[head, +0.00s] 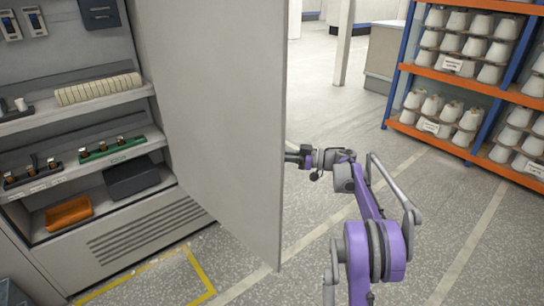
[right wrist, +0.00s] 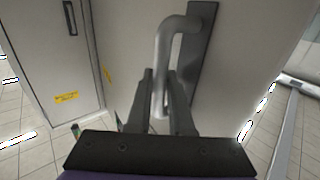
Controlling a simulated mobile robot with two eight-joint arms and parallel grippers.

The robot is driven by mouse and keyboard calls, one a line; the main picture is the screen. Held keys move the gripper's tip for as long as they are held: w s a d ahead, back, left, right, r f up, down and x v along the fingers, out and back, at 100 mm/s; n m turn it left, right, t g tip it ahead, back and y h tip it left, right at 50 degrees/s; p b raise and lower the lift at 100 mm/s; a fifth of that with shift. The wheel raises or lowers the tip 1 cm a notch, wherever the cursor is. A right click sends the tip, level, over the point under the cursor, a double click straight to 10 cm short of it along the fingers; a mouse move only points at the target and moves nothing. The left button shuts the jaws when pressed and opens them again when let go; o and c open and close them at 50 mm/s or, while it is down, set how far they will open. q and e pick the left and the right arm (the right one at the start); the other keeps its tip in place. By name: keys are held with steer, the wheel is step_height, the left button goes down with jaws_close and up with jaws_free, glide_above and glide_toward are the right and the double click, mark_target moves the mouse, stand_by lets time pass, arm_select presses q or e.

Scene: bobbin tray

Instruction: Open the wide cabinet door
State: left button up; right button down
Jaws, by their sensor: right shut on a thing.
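The wide grey cabinet door (head: 215,110) stands swung well out from the cabinet (head: 150,232), so the shelves inside show at the left of the head view. In the right wrist view the door's outer face (right wrist: 245,60) carries a bent grey bar handle (right wrist: 163,45) on a dark plate (right wrist: 203,50). My right gripper (right wrist: 160,95) is shut on the handle, a finger on each side of it. In the head view the right gripper (head: 293,156) reaches the door's free edge from the right; its fingertips and the handle are hidden behind the door. My left gripper is not in view.
The cabinet shelves hold a ribbed cream roll (head: 98,89), an orange bin (head: 68,213) and a dark bin (head: 131,178). A rack (head: 455,78) of white cones stands at the right. The speckled floor between door and rack is clear apart from my arm.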

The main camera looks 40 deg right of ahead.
steer(key=c, duration=0.8)
jaws_free()
steer(key=v, duration=1)
steer(key=shift+s+d, duration=0.2)
steer(key=shift+s, duration=0.05)
